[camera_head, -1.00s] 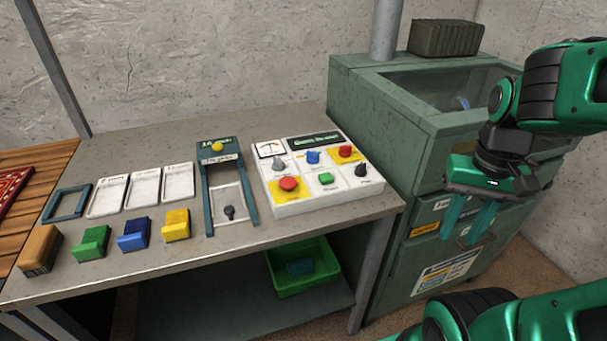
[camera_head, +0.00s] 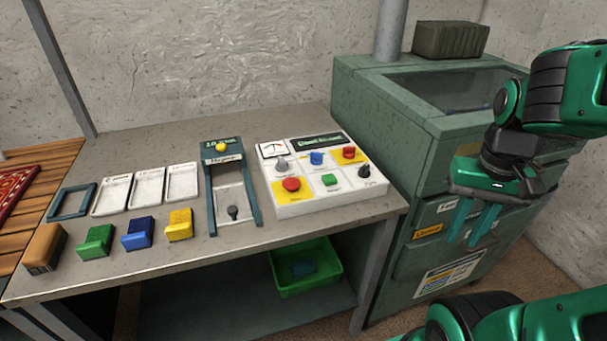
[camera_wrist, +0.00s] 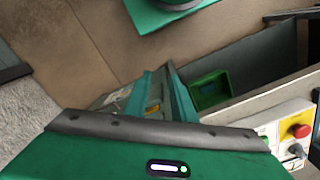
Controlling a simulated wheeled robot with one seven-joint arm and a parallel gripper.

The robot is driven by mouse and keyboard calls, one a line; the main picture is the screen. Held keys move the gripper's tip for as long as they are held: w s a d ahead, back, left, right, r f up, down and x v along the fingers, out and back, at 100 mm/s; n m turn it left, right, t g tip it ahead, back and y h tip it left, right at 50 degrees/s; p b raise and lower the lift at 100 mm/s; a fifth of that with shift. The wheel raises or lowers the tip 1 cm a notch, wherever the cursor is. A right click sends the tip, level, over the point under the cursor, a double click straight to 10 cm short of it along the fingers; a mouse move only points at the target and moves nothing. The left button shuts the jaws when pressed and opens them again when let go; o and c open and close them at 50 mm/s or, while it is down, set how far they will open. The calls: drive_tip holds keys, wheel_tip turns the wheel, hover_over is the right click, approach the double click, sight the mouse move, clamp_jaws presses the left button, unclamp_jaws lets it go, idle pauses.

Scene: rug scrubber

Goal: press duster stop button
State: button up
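A white control panel (camera_head: 325,207) sits at the right end of the workbench. It carries a large red button (camera_head: 291,184) on a yellow patch at front left and a red control (camera_head: 349,152) on yellow at back right. It also has a green button (camera_head: 330,180), a blue knob (camera_head: 316,158) and grey and black knobs. Labels are too small to read, so I cannot tell which is the duster stop. My gripper (camera_head: 464,241) is open and empty, fingers down, right of the panel before the green cabinet. A red button (camera_wrist: 299,131) shows in the wrist view.
The green cabinet (camera_head: 365,105) with a hollow top and a pipe stands against the bench's right end. On the bench are a blue-grey stand with a yellow button (camera_head: 221,147), white trays and coloured blocks. A green bin (camera_head: 305,290) is below.

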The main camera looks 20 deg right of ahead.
clamp_jaws()
idle(1.4)
drive_tip(key=w+a+r+n+t+h, duration=0.1)
drive_tip(key=w+a+r+n+h, duration=0.15)
drive_tip(key=w, duration=0.65)
drive_tip(key=w+a+r+n+t+h, duration=0.1)
drive_tip(key=w+a+r+h, duration=0.15)
drive_tip(key=w, duration=0.65)
drive_tip(key=w+a+r+n+t, duration=0.1)
drive_tip(key=w+a, duration=0.2)
drive_tip(key=a, duration=0.4)
drive_tip(key=w+a+r+t+h, duration=0.1)
drive_tip(key=w+a+r+t, duration=0.1)
drive_tip(key=a, duration=0.6)
drive_tip(key=w+a+r+n+t, duration=0.1)
drive_tip(key=w+a, duration=0.2)
drive_tip(key=a, duration=0.5)
drive_tip(key=shift+w+r+n+t+h, duration=0.25)
drive_tip(key=shift+w+n+t+h, duration=0.05)
drive_tip(key=shift+w+n+h, duration=0.1)
